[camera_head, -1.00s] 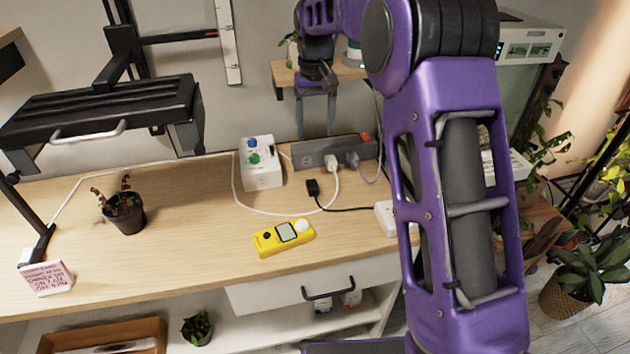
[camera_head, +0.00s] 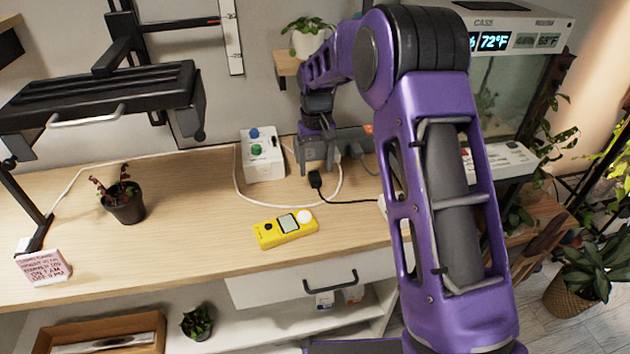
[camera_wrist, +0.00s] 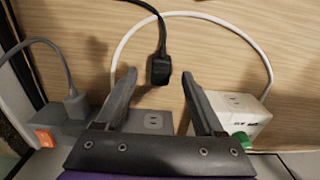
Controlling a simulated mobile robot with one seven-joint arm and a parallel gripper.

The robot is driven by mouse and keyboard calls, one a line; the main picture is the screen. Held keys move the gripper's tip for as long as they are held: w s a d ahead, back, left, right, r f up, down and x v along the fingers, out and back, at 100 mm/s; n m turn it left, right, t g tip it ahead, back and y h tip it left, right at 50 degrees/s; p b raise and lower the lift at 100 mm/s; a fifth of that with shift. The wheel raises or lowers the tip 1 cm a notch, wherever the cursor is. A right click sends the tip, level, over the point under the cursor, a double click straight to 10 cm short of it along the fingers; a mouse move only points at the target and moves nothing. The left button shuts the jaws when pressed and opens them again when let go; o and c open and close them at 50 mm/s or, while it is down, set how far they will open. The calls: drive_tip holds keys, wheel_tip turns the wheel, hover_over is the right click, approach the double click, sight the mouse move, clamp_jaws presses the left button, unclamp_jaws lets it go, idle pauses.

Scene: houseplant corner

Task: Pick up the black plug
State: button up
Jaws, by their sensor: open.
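The black plug (camera_head: 315,179) lies on the wooden bench top, with its black cord running off to the right. In the wrist view the plug (camera_wrist: 159,71) shows ahead of the fingertips, roughly between their lines, with its cord going up. My gripper (camera_head: 317,172) is above the back of the bench, in front of the grey power strip. In the wrist view my gripper (camera_wrist: 160,82) has its two fingers spread apart with nothing between them. The power strip (camera_wrist: 152,121) shows between and beyond the fingers and is partly hidden by them.
A white box with blue and green knobs (camera_head: 262,155) stands left of my gripper. A white cable (camera_head: 240,195) loops around the plug's area. A yellow meter (camera_head: 286,228) lies nearer the front. A potted plant (camera_head: 125,206) stands at left.

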sight(315, 177)
wheel_tip(315, 177, down, 3)
drive_tip(key=shift+a+f, duration=0.1)
clamp_jaws()
idle(0.3)
